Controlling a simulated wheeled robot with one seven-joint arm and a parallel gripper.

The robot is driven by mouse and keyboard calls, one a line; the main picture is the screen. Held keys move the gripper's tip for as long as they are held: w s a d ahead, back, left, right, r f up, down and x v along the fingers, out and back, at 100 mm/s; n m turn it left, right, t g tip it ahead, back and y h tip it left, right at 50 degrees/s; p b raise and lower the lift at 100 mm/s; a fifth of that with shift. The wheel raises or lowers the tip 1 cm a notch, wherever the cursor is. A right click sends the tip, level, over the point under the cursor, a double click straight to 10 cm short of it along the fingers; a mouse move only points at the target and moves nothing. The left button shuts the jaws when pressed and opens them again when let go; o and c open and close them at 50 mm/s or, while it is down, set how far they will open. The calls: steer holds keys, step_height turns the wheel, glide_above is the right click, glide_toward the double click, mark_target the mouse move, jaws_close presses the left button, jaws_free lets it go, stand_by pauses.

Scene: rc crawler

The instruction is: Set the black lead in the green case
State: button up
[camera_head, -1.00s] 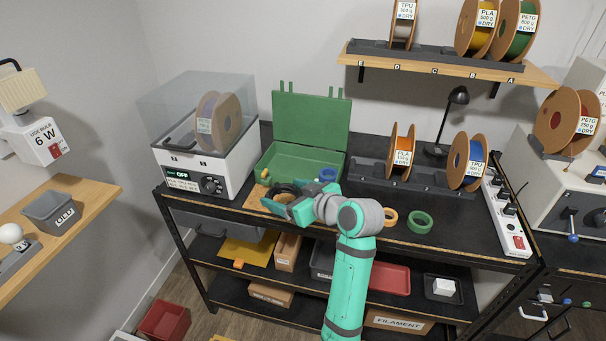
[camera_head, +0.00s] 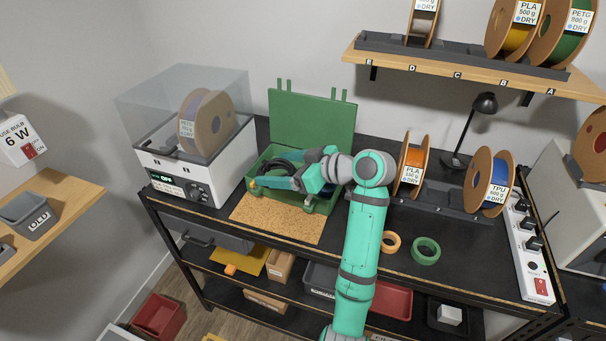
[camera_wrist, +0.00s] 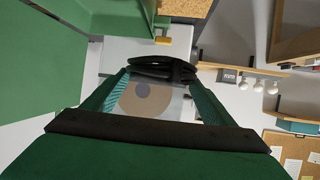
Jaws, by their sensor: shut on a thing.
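The green case (camera_head: 321,205) stands open at the back of the black workbench, its lid (camera_head: 312,118) raised behind it. My gripper (camera_head: 277,177) is over the left half of the case. It is shut on the black lead (camera_head: 272,166), a dark coil. In the wrist view the lead (camera_wrist: 162,70) lies across the fingertips. I cannot tell whether the lead touches the case floor. My gripper and wrist hide much of the case's inside.
A bare cork mat (camera_head: 278,218) lies in front of the case. A white dryer box (camera_head: 190,170) stands close on the left. Spools, including an orange one (camera_head: 411,164), stand on the right. An orange ring (camera_head: 391,242) and a green ring (camera_head: 426,251) lie at the front.

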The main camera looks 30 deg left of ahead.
steer(key=w+a+f, duration=0.1)
steer(key=w, duration=0.1)
steer(key=w+a+f, duration=0.1)
steer(key=w, duration=0.1)
steer(key=w+a+f, duration=0.1)
steer(key=w, duration=0.2)
steer(key=shift+f, duration=0.25)
steer(key=w+f, duration=0.1)
steer(key=w+a+f, duration=0.1)
steer(key=w+f, duration=0.1)
steer(key=w+a+f, duration=0.1)
steer(key=f, duration=0.1)
steer(key=shift+w+a+f, duration=0.15)
steer(key=shift+w+a, duration=0.05)
steer(key=shift+w+a+f, duration=0.15)
steer(key=shift+w+f, duration=0.05)
steer(key=shift+f, duration=0.15)
step_height(320, 180, down, 3)
steer(key=shift+w+f, duration=0.15)
steer(key=o, duration=0.9)
steer(key=shift+f, duration=0.1)
steer(key=shift+c, duration=0.2)
